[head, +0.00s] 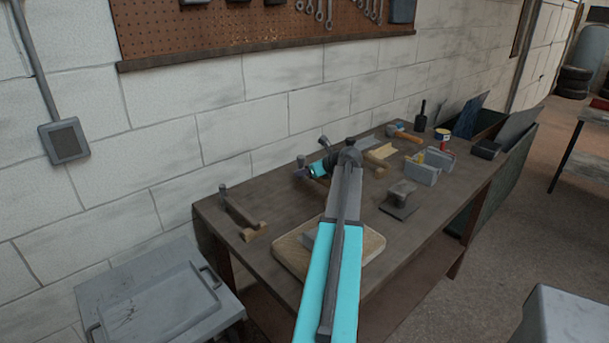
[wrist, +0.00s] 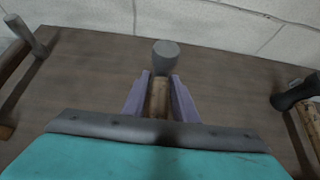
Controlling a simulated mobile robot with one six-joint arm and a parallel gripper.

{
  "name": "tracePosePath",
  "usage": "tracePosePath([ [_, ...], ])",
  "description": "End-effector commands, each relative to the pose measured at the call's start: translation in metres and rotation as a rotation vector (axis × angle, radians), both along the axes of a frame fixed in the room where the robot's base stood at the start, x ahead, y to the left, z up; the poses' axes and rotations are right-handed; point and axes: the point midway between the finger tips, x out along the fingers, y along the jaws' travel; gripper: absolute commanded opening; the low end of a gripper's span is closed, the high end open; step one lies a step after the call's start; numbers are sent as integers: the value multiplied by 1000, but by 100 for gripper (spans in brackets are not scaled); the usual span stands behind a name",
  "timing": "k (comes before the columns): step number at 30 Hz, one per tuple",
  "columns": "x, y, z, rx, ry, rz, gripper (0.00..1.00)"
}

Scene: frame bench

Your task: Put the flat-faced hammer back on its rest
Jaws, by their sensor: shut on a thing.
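My gripper (wrist: 159,92) has its two purple fingers shut on the wooden handle (wrist: 159,100) of a hammer. The hammer's blunt grey head (wrist: 166,50) shows just beyond the fingertips, and its end looks round and flat. In the head view my gripper (head: 299,173) is over the back of the bench, with the grey head (head: 302,160) just above it. My arm hides part of the held hammer and the bench around it. I cannot tell whether the hammer touches anything below. I cannot make out which rest is its own.
Another hammer (head: 239,210) lies on the bench's left with a wooden block at its near end. A pale board (head: 372,245) lies beneath my arm.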

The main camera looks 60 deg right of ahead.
Motion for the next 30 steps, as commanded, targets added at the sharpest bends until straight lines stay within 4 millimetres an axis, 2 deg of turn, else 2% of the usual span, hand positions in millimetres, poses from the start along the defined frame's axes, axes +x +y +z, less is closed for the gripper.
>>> tracePosePath([
  [3,9,-14,1,0,-1,0,0],
  [10,18,-30,-1,0,-1,-1,0],
  [24,20,-32,-3,-1,-1,-1,0],
  [30,20,-32,-15,0,-1,-1,0],
])
